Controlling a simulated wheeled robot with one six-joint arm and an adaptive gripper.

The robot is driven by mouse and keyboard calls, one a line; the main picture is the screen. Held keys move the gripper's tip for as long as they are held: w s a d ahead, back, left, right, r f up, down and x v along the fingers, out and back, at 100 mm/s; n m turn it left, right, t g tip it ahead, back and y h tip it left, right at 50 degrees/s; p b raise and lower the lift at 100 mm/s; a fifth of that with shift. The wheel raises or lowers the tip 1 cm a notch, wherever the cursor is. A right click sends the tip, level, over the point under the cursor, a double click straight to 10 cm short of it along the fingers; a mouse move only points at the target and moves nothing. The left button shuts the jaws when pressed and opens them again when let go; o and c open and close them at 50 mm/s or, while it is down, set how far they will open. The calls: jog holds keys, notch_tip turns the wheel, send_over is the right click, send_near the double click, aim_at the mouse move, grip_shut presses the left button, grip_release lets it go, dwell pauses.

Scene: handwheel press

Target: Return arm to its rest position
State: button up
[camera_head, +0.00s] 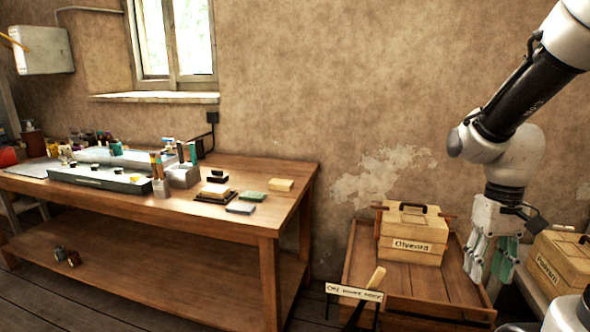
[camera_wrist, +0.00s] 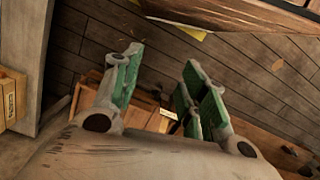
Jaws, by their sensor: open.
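My gripper (camera_head: 493,262) hangs at the right of the head view, fingers pointing down, in front of the right side of a wooden tray. In the wrist view my gripper (camera_wrist: 160,85) shows two green-padded finger sides spread apart with nothing between them. My arm comes down from the upper right corner, bent at the elbow. The gripper is between a wooden box labelled "Oliveira" (camera_head: 412,235) and a second labelled wooden box (camera_head: 562,262) at the right edge. I cannot tell whether the fingers touch anything.
A workbench (camera_head: 235,228) with tools, blocks and bottles stands at the left below a window. The wooden tray (camera_head: 360,268) holding the "Oliveira" box has a label plate (camera_head: 354,292) at its front. Plank floor shows in the wrist view (camera_wrist: 255,75).

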jog(key=s+r+t, duration=0.2)
jog(key=r+t, duration=0.1)
jog(key=r, duration=0.3)
jog(key=s+a+r+n+t, duration=0.1)
jog(key=s+r+t, duration=0.2)
jog(key=r, duration=0.3)
jog(key=shift+a, duration=0.3)
jog(key=shift+r, duration=0.1)
dwell(1.1)
